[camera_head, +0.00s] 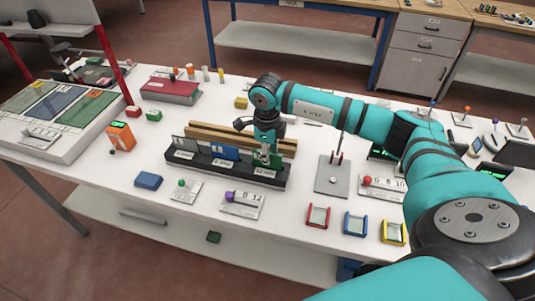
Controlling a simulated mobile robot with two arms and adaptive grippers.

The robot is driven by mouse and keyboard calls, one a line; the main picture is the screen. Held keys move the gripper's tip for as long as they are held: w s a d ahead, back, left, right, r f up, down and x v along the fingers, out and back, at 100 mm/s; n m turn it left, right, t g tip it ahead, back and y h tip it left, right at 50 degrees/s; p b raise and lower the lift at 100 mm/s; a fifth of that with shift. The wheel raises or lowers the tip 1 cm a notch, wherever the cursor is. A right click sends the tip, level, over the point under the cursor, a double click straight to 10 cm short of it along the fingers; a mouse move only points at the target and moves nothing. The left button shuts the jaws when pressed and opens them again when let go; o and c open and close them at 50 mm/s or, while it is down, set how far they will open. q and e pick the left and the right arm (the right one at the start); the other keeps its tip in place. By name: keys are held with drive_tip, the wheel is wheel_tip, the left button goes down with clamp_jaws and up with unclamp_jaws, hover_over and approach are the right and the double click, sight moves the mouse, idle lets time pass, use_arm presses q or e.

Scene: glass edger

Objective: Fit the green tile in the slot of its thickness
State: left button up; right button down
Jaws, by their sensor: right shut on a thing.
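A black rack (215,172) stands on the white table, with labelled slots along its front. A grey tile (186,144) stands at its left part and a blue tile (224,152) at its middle. The green tile (277,161) is at the right part, by the label that looks like 12 mm. My right gripper (264,155) is above this right part, pointing down and shut on the green tile. The gripper hides part of the tile, so I cannot tell how deep it sits in the slot. My left gripper is not in view.
Wooden strips (222,133) run behind the rack. A blue block (148,180), a lever plate with a green knob (186,191) and one with a purple knob (242,203) lie in front. Red, blue and yellow frames (393,232) stand at the right front. A grey plate (332,178) has upright pins.

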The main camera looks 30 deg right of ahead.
drive_tip(key=shift+f+b, duration=0.4)
idle(0.3)
drive_tip(key=c, duration=1.3)
unclamp_jaws()
drive_tip(key=shift+o, duration=0.2)
wheel_tip(320, 180, up, 12)
drive_tip(key=shift+a, duration=0.15)
drive_tip(key=shift+s, duration=0.1)
